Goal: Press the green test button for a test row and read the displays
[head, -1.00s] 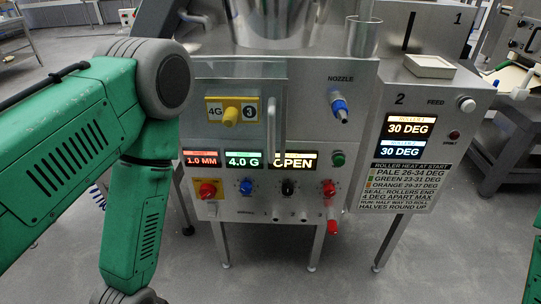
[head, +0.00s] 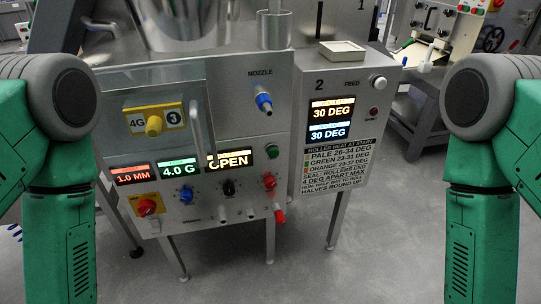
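The green test button (head: 272,151) is on the machine's front panel, right of the displays and below the blue-tipped nozzle (head: 264,103). The red display (head: 131,174) reads 1.0 MM, the green display (head: 177,168) reads 4.0 G, and the third display (head: 229,160) reads OPEN. On the right-hand panel, the upper display (head: 331,110) and lower display (head: 329,131) both read 30 DEG. My green arms show at the left and right edges, away from the button. Both grippers are outside the view.
A white FEED button (head: 379,83) is at the right. A printed heat chart (head: 333,166) sits below the 30 DEG displays. Another machine (head: 450,40) stands behind right.

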